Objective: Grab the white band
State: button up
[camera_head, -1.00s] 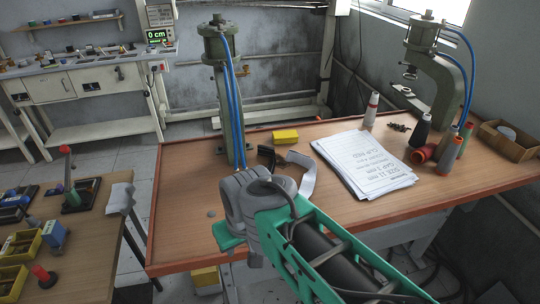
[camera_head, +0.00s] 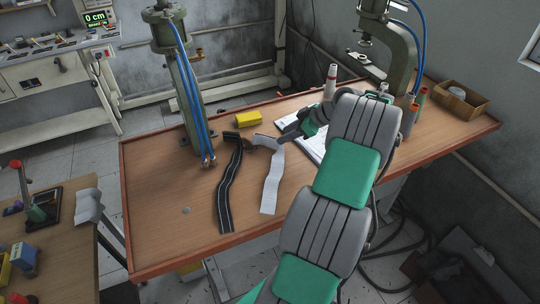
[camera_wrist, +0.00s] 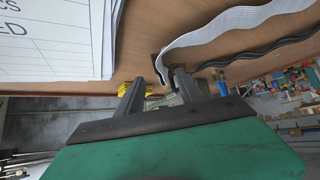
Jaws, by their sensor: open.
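The white band (camera_head: 271,183) lies as a long wavy strip on the wooden table, left of the papers. Its far end is near a small brown item. My gripper (camera_head: 285,138) reaches in from the right, low over the table beside the band's far end. In the wrist view my gripper (camera_wrist: 160,86) is open, its dark fingers apart. There the white band (camera_wrist: 225,32) runs from upper right down to a bent end just beyond and about between the fingertips. I cannot tell whether they touch it.
A black band (camera_head: 230,186) lies just left of the white one. A yellow block (camera_head: 248,118) sits behind them. A green press (camera_head: 181,85) with blue hoses stands at the left. Papers (camera_head: 313,148) lie partly under my arm.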

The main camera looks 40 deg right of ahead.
aim_at(273, 139)
jog(key=p+x, duration=0.1)
jog(key=x, duration=0.2)
jog(key=p+x, duration=0.1)
jog(key=x, duration=0.2)
jog(key=shift+w+a, duration=0.15)
jog(key=shift+w, duration=0.25)
jog(key=shift+w+a+f, duration=0.1)
jog(key=shift+w+f, duration=0.1)
jog(key=shift+f, duration=0.15)
jog(key=shift+c, duration=0.5)
grip_shut()
